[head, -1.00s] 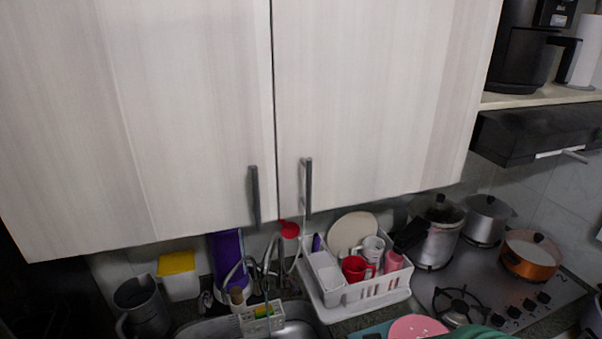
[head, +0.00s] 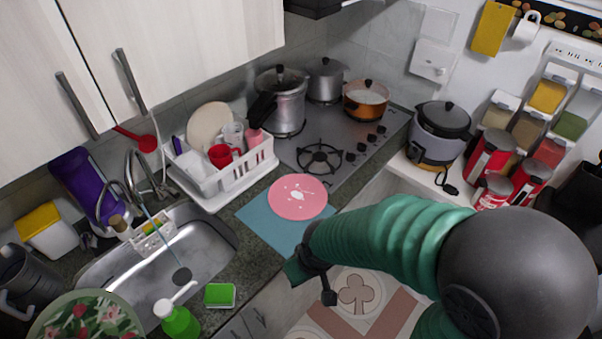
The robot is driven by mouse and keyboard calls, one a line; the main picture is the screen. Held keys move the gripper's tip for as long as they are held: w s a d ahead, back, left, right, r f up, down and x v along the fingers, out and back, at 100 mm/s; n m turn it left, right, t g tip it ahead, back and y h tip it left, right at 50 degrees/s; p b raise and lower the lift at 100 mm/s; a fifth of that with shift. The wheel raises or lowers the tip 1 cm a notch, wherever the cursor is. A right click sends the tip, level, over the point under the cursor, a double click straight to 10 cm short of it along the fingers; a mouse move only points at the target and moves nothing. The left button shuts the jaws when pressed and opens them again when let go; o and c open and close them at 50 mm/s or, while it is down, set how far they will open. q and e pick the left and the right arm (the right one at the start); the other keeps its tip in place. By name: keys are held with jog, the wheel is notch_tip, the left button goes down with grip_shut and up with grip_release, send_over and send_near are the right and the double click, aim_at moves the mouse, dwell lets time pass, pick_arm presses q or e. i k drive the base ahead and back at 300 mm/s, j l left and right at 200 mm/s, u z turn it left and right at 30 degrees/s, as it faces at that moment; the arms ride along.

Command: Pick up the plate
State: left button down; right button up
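A round pink plate (head: 297,197) with a pale pattern at its middle lies flat on a blue mat (head: 259,218) on the counter, between the sink and the stove. A beige plate (head: 208,123) stands upright in the white dish rack (head: 240,180). My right arm comes in from the right, green and ribbed. Its gripper (head: 312,284) is below the pink plate in the picture, near the counter's front edge, and apart from the plate. How far its fingers are spread is unclear. My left gripper is not in view.
The sink (head: 205,240) is left of the mat. The stove (head: 340,135) holds several pots. A rice cooker (head: 440,130) and red cans stand right.

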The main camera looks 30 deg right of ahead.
aim_at(296, 197)
jog(key=k+z, duration=0.1)
jog(key=z, duration=0.4)
jog(key=k+l+z, duration=0.15)
jog(key=z, duration=0.3)
jog(key=k+l+z, duration=0.1)
jog(key=z, duration=0.4)
jog(key=i+j+z, duration=0.1)
jog(key=i, duration=0.35)
jog(key=i+j+z, duration=0.1)
jog(key=i, duration=0.35)
